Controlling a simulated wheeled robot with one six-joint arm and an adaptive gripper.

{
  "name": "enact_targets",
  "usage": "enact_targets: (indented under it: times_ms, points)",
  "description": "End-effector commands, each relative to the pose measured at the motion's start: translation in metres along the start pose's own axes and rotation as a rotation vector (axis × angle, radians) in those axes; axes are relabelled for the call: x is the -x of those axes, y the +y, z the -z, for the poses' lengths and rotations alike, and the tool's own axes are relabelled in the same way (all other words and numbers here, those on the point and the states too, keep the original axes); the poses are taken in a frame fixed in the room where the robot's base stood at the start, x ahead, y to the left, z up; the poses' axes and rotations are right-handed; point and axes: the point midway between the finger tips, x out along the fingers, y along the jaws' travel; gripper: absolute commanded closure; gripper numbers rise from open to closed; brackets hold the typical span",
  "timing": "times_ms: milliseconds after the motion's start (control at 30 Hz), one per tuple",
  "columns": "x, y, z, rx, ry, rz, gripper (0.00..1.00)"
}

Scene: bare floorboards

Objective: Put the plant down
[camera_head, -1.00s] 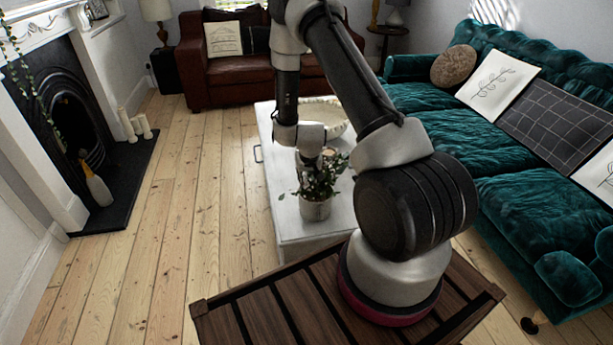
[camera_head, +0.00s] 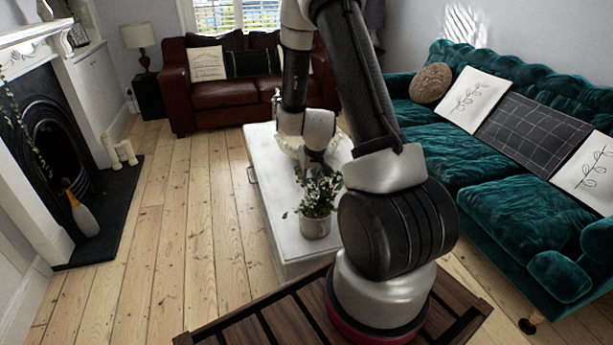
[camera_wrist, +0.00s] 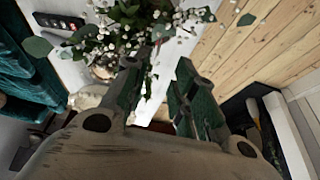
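The plant (camera_head: 316,192) is a leafy green plant with white blossoms in a pale grey pot (camera_head: 314,226). It appears to stand upright on the near end of the white coffee table (camera_head: 270,190). My gripper (camera_head: 316,160) is just above the foliage. In the wrist view, the two fingers of my gripper (camera_wrist: 168,68) are apart, with white tabletop showing between them. The plant's leaves and blossoms (camera_wrist: 130,25) lie at and beyond the fingertips.
A pale bowl (camera_head: 288,142) sits farther back on the table, partly behind my arm. A teal sofa (camera_head: 470,170) stands at right, a brown leather sofa (camera_head: 215,95) behind, and a fireplace (camera_head: 60,145) at left. The floorboards (camera_head: 175,225) left of the table are clear.

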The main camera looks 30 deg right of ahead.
Motion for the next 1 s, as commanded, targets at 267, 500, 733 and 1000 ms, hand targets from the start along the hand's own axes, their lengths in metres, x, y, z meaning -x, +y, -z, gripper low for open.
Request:
enact_targets:
  times_ms: [267, 500, 733, 1000]
  points:
    - [0.118, -0.033, 0.025, 0.055, 0.020, 0.104, 0.73]
    - [0.263, -0.051, -0.005, 0.147, 0.010, 0.175, 0.73]
    - [0.364, -0.037, -0.074, 0.216, -0.003, 0.161, 0.73]
    - [0.407, -0.015, -0.128, 0.237, -0.014, 0.122, 0.73]
